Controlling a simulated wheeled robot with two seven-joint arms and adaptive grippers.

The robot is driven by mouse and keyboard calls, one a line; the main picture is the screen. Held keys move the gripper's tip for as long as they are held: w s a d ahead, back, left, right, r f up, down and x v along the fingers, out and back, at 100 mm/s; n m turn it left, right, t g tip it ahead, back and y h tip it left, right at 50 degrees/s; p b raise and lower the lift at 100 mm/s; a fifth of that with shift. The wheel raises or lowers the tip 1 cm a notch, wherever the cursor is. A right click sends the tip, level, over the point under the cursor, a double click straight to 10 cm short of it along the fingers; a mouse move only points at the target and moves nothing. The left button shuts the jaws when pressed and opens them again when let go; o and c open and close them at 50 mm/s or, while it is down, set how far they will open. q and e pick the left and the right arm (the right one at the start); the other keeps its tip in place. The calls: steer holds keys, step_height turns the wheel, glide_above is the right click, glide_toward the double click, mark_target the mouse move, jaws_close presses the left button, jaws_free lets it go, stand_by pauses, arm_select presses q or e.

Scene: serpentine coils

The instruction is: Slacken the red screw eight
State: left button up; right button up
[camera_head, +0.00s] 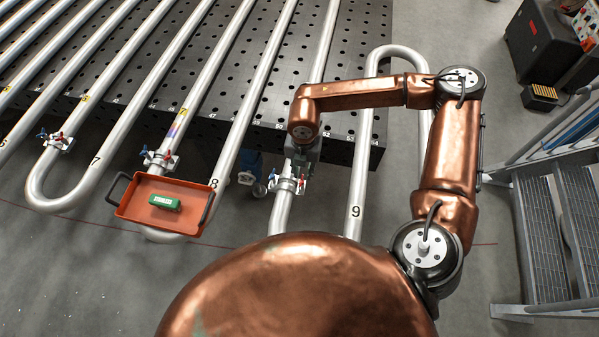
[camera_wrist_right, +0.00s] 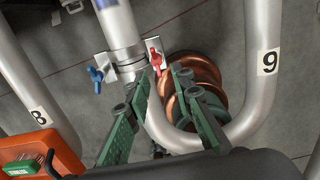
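In the head view, the U-bend marked 8 (camera_head: 213,183) has a clamp (camera_head: 160,159) on its left limb, with a small red screw (camera_head: 171,164) and a blue one. The clamp (camera_head: 288,183) on the bend marked 9 also has a red screw (camera_head: 302,186) and a blue screw. My right gripper (camera_head: 302,160) is just above this clamp. In the right wrist view, its green fingers (camera_wrist_right: 160,112) are apart and empty. The red screw (camera_wrist_right: 155,61) there stands beyond the fingertips, apart from them, with the blue screw (camera_wrist_right: 95,80) to its left. My left gripper is not in view.
An orange tray (camera_head: 128,207) with black handles and a green object (camera_head: 165,202) sits over the bend marked 8. A black perforated table (camera_head: 262,110) lies behind under the pipes. A metal stair (camera_head: 560,200) stands at the right. Floor is free at lower left.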

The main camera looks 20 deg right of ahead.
mark_target(302, 177)
steer(key=f, duration=0.4)
steer(key=shift+w+a, duration=0.1)
steer(key=shift+w, duration=0.3)
steer(key=shift+s+f, duration=0.25)
steer(key=shift+w+f, duration=0.1)
steer(key=shift+w, duration=0.2)
steer(key=shift+c, duration=1.1)
steer(key=shift+s, duration=0.15)
steer(key=c, duration=0.3)
jaws_close()
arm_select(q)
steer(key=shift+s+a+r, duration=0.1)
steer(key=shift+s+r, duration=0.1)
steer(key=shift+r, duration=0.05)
